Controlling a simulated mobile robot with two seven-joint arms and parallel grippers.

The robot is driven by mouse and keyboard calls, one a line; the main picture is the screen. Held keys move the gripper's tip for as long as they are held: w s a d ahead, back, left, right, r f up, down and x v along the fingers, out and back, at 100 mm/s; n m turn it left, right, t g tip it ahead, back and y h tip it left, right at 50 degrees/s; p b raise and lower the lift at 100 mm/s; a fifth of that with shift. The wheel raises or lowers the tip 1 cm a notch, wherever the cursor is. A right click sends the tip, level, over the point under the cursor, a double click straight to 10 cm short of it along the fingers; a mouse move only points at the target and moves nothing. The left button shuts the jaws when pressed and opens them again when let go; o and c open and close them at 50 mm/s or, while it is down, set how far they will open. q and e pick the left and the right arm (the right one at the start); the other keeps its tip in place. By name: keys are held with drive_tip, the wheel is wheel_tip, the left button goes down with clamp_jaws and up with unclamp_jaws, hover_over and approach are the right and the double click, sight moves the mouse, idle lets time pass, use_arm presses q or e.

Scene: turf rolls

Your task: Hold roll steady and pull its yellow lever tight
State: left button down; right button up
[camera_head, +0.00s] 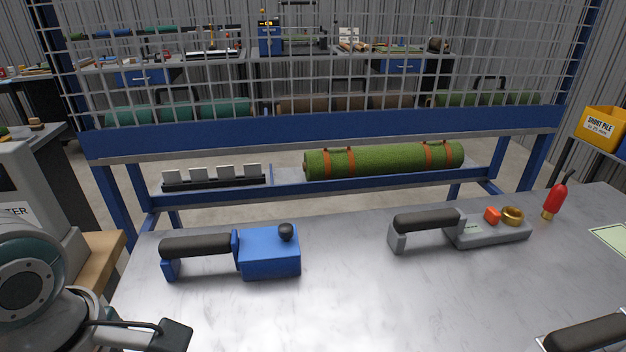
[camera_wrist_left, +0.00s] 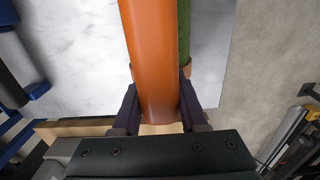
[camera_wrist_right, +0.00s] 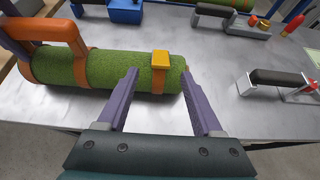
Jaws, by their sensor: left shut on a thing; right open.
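The green turf roll (camera_wrist_right: 115,70) lies on the grey table in the right wrist view, with orange straps around it and an orange arched handle (camera_wrist_right: 58,30) at its left part. A sliver of the roll (camera_wrist_left: 184,30) shows in the left wrist view. The yellow lever (camera_wrist_right: 160,59) sits on top of the strap near the right end. My left gripper (camera_wrist_left: 160,92) is shut on the orange handle (camera_wrist_left: 147,45). My right gripper (camera_wrist_right: 158,74) is open and empty, its fingertips spread either side of the lever's strap; contact cannot be told. The head view does not show this roll.
On the table (camera_head: 350,310) stand a blue tool (camera_head: 268,252) with a black grip, a grey tool (camera_head: 490,236) and a red bottle (camera_head: 556,198). Another black-handled tool (camera_wrist_right: 280,78) lies right of the roll. A strapped green roll (camera_head: 385,160) rests on the rack behind.

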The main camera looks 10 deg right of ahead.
use_arm(q)
drive_tip(key=shift+s+a+f, duration=0.15)
drive_tip(key=shift+f, duration=0.15)
use_arm(e)
drive_tip(key=v, duration=0.4)
use_arm(q)
drive_tip(key=c, duration=0.6)
unclamp_jaws()
drive_tip(key=shift+c, duration=0.2)
drive_tip(key=shift+o, duration=1.4)
drive_tip(key=shift+r, duration=0.1)
drive_tip(key=shift+r, duration=0.15)
